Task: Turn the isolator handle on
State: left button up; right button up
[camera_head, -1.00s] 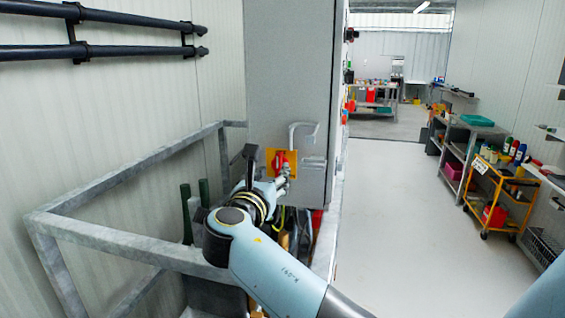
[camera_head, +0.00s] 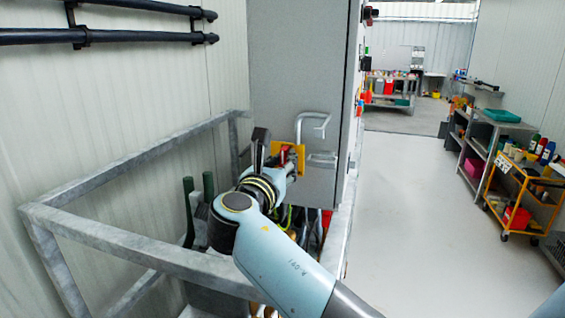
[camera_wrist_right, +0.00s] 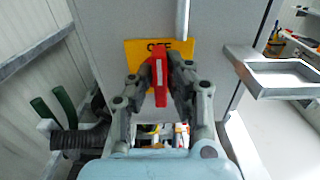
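The red isolator handle (camera_wrist_right: 159,72) stands roughly upright on a yellow plate (camera_wrist_right: 186,48) on the grey cabinet's face. Dark lettering at the plate's top is partly hidden behind the handle. My right gripper (camera_wrist_right: 160,82) has one finger on each side of the handle, and both finger pads appear to press against it. In the head view, the right gripper (camera_head: 289,160) is small and partly covers the handle; the yellow plate (camera_head: 302,148) shows around it. My left gripper is not in view.
The grey cabinet (camera_head: 295,60) has a bent metal bracket (camera_head: 314,118) just right of the plate. A metal rail frame (camera_head: 130,245) runs below and left of my right arm. Dark pipes (camera_head: 130,35) line the left wall. The floor (camera_head: 420,220) at right is clear, with an orange cart (camera_head: 520,190) beyond.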

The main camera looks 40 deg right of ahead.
grip_shut()
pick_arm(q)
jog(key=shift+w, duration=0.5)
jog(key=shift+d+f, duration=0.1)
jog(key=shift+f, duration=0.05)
pick_arm(e)
jog(key=shift+m, duration=0.3)
jog(key=m+b, duration=0.2)
jog(key=m, duration=0.1)
jog(key=shift+s+f+m, duration=0.1)
jog(key=shift+m, duration=0.2)
pick_arm(q)
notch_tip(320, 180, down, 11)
jog(key=b, duration=0.9)
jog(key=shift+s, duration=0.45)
pick_arm(e)
jog(key=shift+s+d+f+m, duration=0.1)
jog(key=shift+m, duration=2.15)
jog(key=shift+s+a+f+m, duration=0.1)
jog(key=shift+f+m, duration=0.05)
jog(key=shift+m, duration=2.15)
jog(key=shift+d+f+m, duration=0.1)
jog(key=shift+m, duration=2.15)
pick_arm(q)
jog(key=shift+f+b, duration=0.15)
jog(key=shift+b, duration=0.15)
